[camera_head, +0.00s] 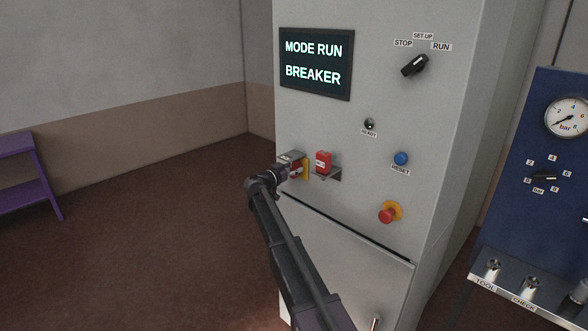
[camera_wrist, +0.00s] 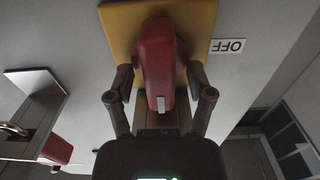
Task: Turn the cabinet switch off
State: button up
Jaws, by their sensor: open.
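The cabinet switch is a red handle (camera_wrist: 158,55) on a yellow plate (camera_wrist: 200,20), near the top of the wrist view. An OFF label (camera_wrist: 229,46), upside down in this view, is beside the plate. My gripper (camera_wrist: 160,80) is open, with one finger on each side of the red handle; I cannot tell whether they touch it. In the head view, my gripper (camera_head: 291,160) is at the cabinet's left front and hides most of the switch. Only a strip of its yellow plate (camera_head: 306,170) and some red show there.
The grey cabinet (camera_head: 350,135) has a screen (camera_head: 315,63) reading "MODE RUN BREAKER". A red padlock-like object (camera_head: 323,161) stands on a small bracket (camera_head: 328,176) close to the right of my gripper. A blue reset button (camera_head: 401,158) and red emergency button (camera_head: 388,214) are further right.

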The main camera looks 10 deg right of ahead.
jog(key=shift+d, duration=0.1)
jog(key=shift+c, duration=0.2)
grip_shut()
jog(key=shift+n, duration=0.4)
jog(key=n, duration=0.4)
jog(key=shift+w, duration=0.2)
jog(key=n, duration=0.4)
jog(key=shift+w+f+n, duration=0.1)
jog(key=shift+n, duration=0.2)
jog(key=n, duration=0.4)
jog(key=shift+a+f+b, duration=0.1)
jog(key=shift+a+b, duration=0.1)
jog(key=shift+b, duration=0.1)
jog(key=n, duration=0.4)
jog(key=shift+w+f+n, duration=0.1)
jog(key=shift+n, duration=0.2)
